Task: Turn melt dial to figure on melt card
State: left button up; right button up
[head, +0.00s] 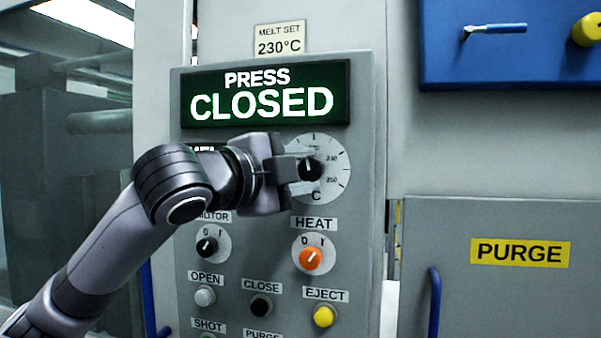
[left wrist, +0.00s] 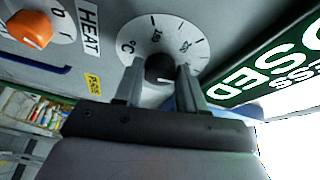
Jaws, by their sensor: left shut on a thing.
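The melt dial is a black knob (head: 309,170) on a round white scale plate (head: 335,180) marked in °C, at the upper right of the control panel. The melt card (head: 280,40) above the panel reads "MELT SET 230°C". My left gripper (head: 300,168) comes from the left with its two fingers on either side of the knob, shut on it. In the left wrist view the knob (left wrist: 159,69) sits between the fingertips. The gripper hides part of the scale and the label left of it, and I cannot read the pointer's exact setting. My right gripper is not in view.
A lit sign (head: 265,93) reads "PRESS CLOSED" just above my gripper. Below are the black motor knob (head: 207,246), the orange heat knob (head: 311,258) and several push buttons. A purge door (head: 480,290) with a blue handle (head: 434,302) stands to the right.

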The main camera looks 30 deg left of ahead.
pick_arm(q)
jog(key=m, duration=0.1)
jog(key=m+g, duration=0.1)
jog(key=m, duration=0.2)
jog(key=shift+r+g+y, duration=0.25)
jog(key=shift+g+y, duration=0.15)
jog(key=shift+d+r+m+g+y, duration=0.1)
jog(key=shift+m+g+y, duration=0.5)
jog(key=shift+m, duration=0.9)
jog(key=o, duration=1.1)
jog(key=shift+c, duration=0.2)
jog(key=shift+s, duration=0.1)
jog(key=b+v, duration=0.1)
jog(key=v, duration=0.6)
